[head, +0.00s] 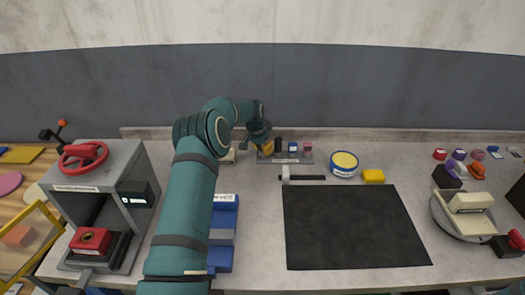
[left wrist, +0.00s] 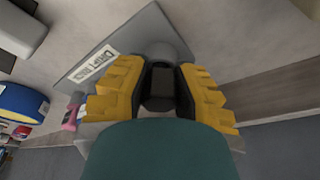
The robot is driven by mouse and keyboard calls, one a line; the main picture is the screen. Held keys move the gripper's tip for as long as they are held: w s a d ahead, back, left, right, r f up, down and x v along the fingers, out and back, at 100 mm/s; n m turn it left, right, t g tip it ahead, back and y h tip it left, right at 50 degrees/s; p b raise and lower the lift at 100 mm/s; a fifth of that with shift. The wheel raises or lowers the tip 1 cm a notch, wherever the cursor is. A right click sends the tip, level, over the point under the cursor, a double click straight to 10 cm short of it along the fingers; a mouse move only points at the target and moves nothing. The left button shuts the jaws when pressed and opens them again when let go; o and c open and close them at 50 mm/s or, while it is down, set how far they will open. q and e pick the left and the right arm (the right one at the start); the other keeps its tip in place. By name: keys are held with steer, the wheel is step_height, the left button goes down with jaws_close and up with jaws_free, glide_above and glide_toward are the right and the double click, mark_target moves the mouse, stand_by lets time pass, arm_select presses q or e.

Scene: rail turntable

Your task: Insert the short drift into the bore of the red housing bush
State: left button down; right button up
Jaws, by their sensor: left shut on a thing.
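The drift rack (head: 302,160) stands at the back of the bench; its label (left wrist: 97,62) shows in the left wrist view. My left gripper (head: 266,148) is at the rack's left end. In the left wrist view its yellow fingers (left wrist: 160,88) are shut on a dark grey drift (left wrist: 161,84), still at the rack. A black drift (head: 278,145), a blue one (head: 293,147) and a pink one (head: 308,147) stand to its right. A red block with a dark round bore (head: 90,241), apparently the red housing bush, sits in the grey press (head: 137,205) at left. My right gripper is not in view.
A blue block (head: 224,215) lies beside my left arm. A black mat (head: 352,228), a hammer (head: 302,178), a yellow-topped tin (head: 344,163) and a yellow block (head: 373,176) lie to the right. A round turntable (head: 466,236) stands far right. The mat is clear.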

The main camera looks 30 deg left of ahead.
arm_select(q)
steer(key=shift+w+r+p, duration=0.1)
steer(key=shift+r+p, duration=0.35)
steer(key=shift+r, duration=0.6)
steer(key=shift+r+p, duration=1)
steer(key=shift+r, duration=1.05)
steer(key=shift+r+p, duration=1.45)
steer(key=shift+r, duration=1.05)
